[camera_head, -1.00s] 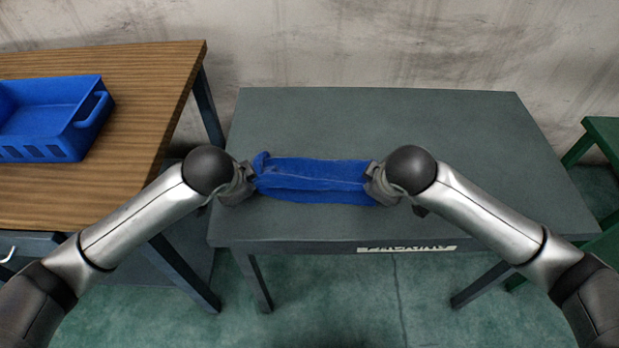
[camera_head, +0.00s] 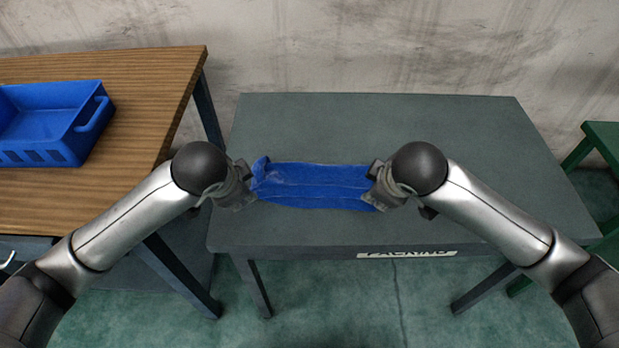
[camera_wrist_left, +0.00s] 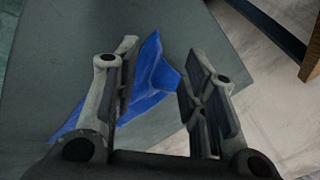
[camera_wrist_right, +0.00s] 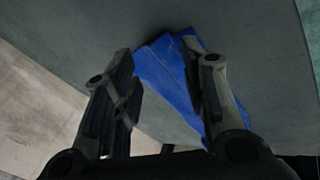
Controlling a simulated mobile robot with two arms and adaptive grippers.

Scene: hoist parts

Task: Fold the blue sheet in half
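The blue sheet (camera_head: 315,187) lies as a narrow strip near the middle front of the grey table, with lengthwise creases and a raised corner at its left end. My left gripper (camera_head: 247,183) is at the strip's left end. The left wrist view shows its fingers apart, with a peaked part of the sheet (camera_wrist_left: 150,75) between and beyond them. My right gripper (camera_head: 375,184) is at the right end. The right wrist view shows its fingers apart, with the sheet (camera_wrist_right: 163,72) between them. I cannot tell whether the fingers touch the cloth.
The grey table (camera_head: 470,150) is clear behind and to the right of the sheet. A wooden table (camera_head: 150,75) with a blue crate (camera_head: 85,130) stands on the left. A green piece of furniture (camera_head: 603,135) is at the right edge. A wall is behind.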

